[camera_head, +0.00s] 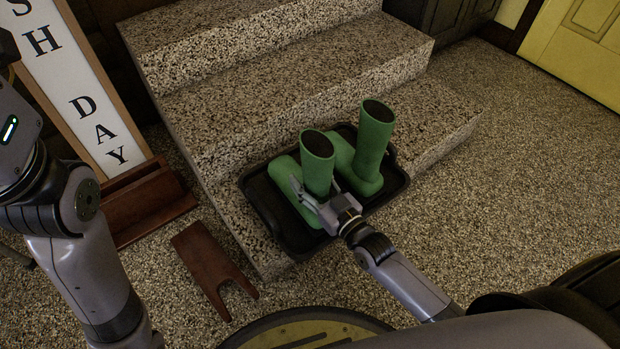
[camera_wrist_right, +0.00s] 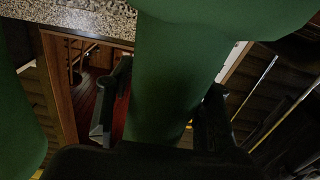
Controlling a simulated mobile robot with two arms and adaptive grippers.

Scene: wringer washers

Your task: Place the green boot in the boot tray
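Two green boots stand upright in the black boot tray (camera_head: 262,209) in the head view. The left green boot (camera_head: 317,161) and the right green boot (camera_head: 371,143) are side by side, toes toward the back left. My right gripper (camera_head: 318,190) is low at the left boot's shaft, one finger on each side, with slight gaps, so it looks open. In the right wrist view the boot's shaft (camera_wrist_right: 170,85) rises between the dark fingers (camera_wrist_right: 163,115). My left arm is at the left edge of the head view; its gripper is not visible.
Speckled stone steps (camera_head: 290,85) rise right behind the tray. A wooden bootjack (camera_head: 212,268) lies on the floor at the tray's left. A "wash day" sign (camera_head: 85,95) stands at the back left. Pebbled floor on the right is clear.

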